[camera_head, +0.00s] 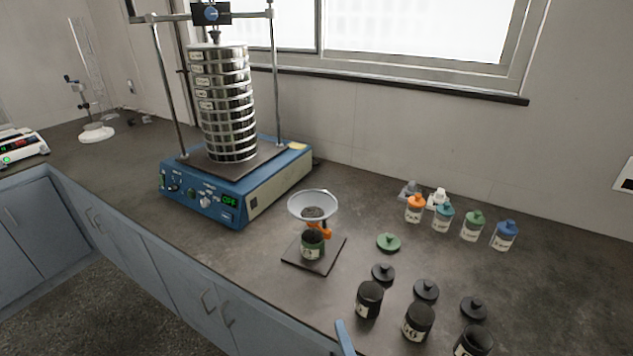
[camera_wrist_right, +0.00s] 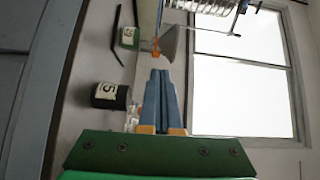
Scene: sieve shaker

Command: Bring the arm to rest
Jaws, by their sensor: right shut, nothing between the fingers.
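My right gripper shows as a blue finger (camera_head: 344,338) at the bottom edge of the head view, in front of the black jars. In the right wrist view its two blue fingers (camera_wrist_right: 160,74) are together with nothing between them. The sieve shaker (camera_head: 237,190) stands on the counter with its sieve stack (camera_head: 228,110) upright and clamped. A funnel (camera_head: 314,202) on an orange holder sits above a green-labelled jar (camera_head: 312,244) on a dark square plate (camera_head: 300,262). The funnel also shows in the right wrist view (camera_wrist_right: 176,48). My left gripper is not in view.
Open black jars (camera_head: 369,300) stand at the front right, with black lids (camera_head: 383,273) behind them. A green lid (camera_head: 388,242) lies near several colour-capped bottles (camera_head: 472,228). A balance (camera_head: 22,146) and a glass cylinder stand (camera_head: 96,133) are at the left. The counter between is clear.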

